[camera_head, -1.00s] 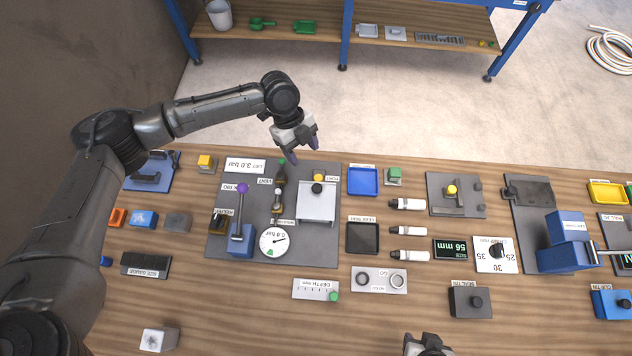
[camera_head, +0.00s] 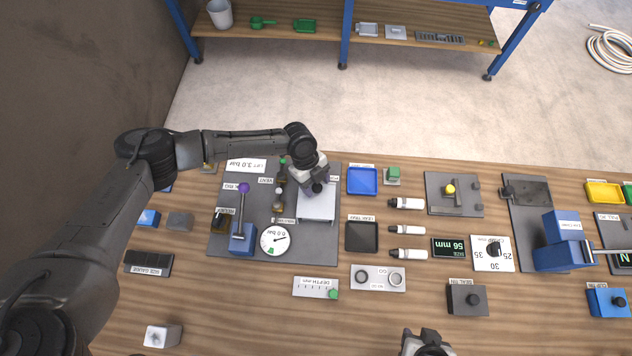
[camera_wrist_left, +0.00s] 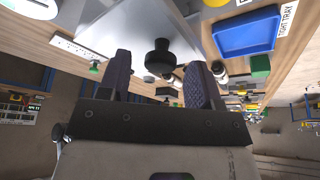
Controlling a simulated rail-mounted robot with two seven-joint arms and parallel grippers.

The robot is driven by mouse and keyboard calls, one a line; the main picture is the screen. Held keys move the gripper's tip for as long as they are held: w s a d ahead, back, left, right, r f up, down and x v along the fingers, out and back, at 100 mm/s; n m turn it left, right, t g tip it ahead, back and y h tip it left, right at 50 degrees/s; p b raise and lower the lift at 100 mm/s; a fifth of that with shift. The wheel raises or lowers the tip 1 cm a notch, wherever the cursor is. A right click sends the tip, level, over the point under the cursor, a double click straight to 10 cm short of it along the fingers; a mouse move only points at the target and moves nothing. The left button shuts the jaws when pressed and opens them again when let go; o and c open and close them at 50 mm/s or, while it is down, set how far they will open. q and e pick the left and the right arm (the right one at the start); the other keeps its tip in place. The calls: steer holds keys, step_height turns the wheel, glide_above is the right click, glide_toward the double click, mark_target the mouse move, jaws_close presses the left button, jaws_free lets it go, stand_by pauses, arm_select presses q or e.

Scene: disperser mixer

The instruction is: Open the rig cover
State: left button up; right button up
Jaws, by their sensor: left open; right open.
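The rig cover (camera_head: 317,207) is a light grey flat plate on the dark grey rig board (camera_head: 310,249), with a black knob near its far edge. My left gripper (camera_head: 318,184) is over that far edge, at the knob. In the left wrist view the black knob (camera_wrist_left: 160,60) stands between the two open fingers of my left gripper (camera_wrist_left: 163,80); whether they touch it I cannot tell. The cover lies flat. My right gripper (camera_head: 428,340) shows only in part at the bottom edge of the head view, apart from everything.
Left of the cover are a purple-knobbed lever on a blue block (camera_head: 242,238), a pressure gauge (camera_head: 274,240) and small valves (camera_head: 279,194). A blue tray (camera_head: 362,181) and a black tray (camera_head: 361,237) lie to its right.

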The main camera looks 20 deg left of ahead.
arm_select(q)
steer(key=shift+d+f, duration=0.1)
steer(key=shift+f, duration=0.15)
jaws_close()
stand_by(0.5)
